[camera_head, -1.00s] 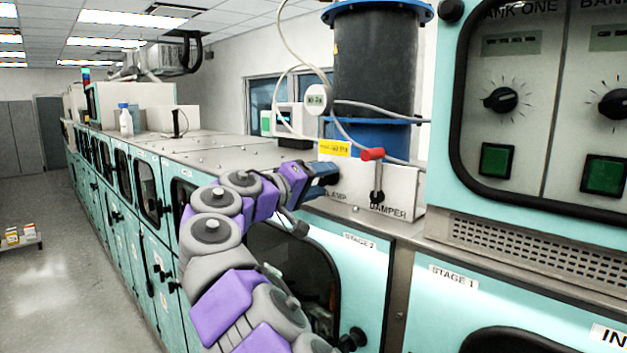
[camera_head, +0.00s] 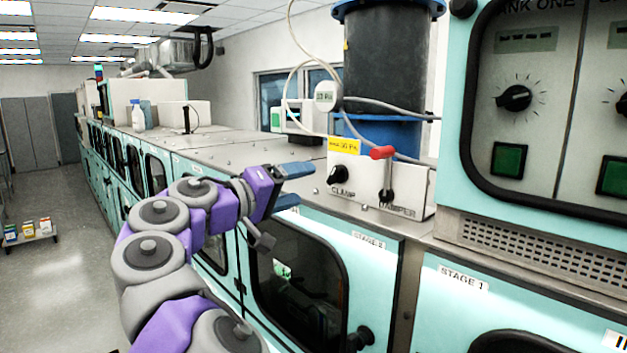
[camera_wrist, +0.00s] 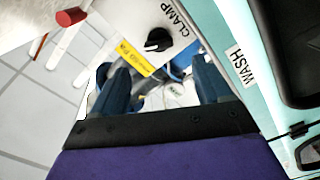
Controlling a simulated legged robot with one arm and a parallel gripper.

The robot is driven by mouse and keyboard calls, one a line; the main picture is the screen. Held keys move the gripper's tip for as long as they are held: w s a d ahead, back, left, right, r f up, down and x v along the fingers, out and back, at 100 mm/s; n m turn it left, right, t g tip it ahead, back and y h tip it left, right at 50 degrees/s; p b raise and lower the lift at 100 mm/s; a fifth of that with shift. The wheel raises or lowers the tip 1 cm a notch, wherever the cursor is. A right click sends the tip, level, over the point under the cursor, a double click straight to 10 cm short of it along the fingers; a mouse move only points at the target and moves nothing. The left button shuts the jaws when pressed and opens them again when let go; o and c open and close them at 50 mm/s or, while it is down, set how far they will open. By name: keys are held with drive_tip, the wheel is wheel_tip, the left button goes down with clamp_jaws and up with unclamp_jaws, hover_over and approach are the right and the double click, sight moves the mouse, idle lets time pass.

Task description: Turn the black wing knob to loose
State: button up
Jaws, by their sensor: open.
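The black wing knob (camera_head: 338,175) sits on the white front panel (camera_head: 360,193) above the CLAMP label, and it is uncovered. It also shows in the wrist view (camera_wrist: 158,39), beyond the fingertips. My gripper (camera_head: 296,186) is to the left of the knob, apart from it, with its two blue fingers spread and nothing between them. In the wrist view the open fingers (camera_wrist: 160,72) stand left and right below the knob. The exact angle of the knob's wing is hard to read.
A red-handled lever (camera_head: 383,153) marked DAMPER is just right of the knob. A yellow label (camera_head: 343,146) is above the knob. A dark cylinder (camera_head: 388,62) with hoses stands behind the panel. Teal cabinets (camera_head: 330,232) run below. The space between gripper and knob is clear.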

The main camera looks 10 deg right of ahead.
drive_tip(key=p+v, duration=0.1)
drive_tip(key=v, duration=0.6)
drive_tip(key=shift+s+a, duration=0.25)
drive_tip(key=shift+a, duration=0.1)
drive_tip(key=shift+d, duration=0.1)
